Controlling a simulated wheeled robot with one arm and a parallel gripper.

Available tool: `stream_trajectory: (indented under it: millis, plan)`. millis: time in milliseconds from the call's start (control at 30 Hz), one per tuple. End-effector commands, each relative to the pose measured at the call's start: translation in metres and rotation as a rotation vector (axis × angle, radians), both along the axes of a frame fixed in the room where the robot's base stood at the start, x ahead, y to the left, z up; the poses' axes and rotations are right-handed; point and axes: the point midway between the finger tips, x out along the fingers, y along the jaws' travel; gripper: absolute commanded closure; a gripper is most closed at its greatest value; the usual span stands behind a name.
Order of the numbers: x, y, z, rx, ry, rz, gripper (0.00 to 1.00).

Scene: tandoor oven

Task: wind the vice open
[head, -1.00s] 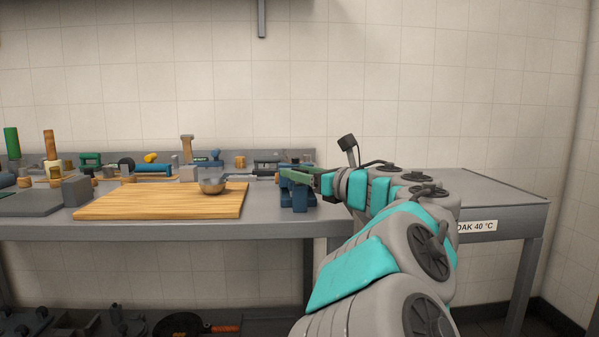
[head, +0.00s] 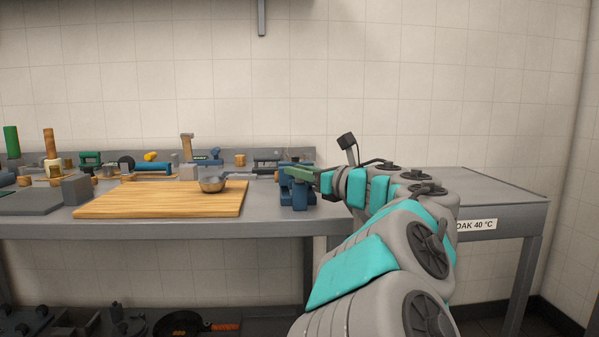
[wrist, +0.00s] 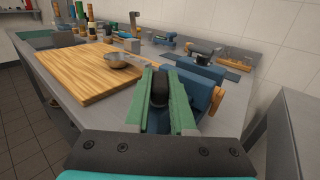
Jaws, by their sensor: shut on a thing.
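The blue vice (head: 299,192) stands at the right end of the workbench, partly hidden behind my gripper. In the wrist view the vice (wrist: 204,76) lies just beyond and right of my fingers, with a tan wooden bar (wrist: 216,100) at its right side. My gripper (head: 300,171) has green fingers and reaches in from the right at the vice's upper part. In the wrist view my gripper (wrist: 160,80) is shut on a dark rounded piece (wrist: 159,90), which looks like the vice's handle. The fingers hide how it joins the vice.
A wooden board (head: 160,200) lies left of the vice, with a metal bowl (head: 212,185) on its right part. Several tools line the bench's back. A grey table (head: 500,192) stands at the right.

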Motion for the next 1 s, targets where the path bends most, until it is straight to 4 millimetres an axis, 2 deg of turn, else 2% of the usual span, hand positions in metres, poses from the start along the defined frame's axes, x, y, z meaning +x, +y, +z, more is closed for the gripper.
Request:
stream_trajectory:
  millis: [367, 1000]
  plan:
    - [0.0006, -0.0011, -0.0019, -0.001, 0.001, 0.049, 1.0]
    - [0.0001, -0.0008, -0.0022, 0.0, 0.0, 0.404, 1.0]
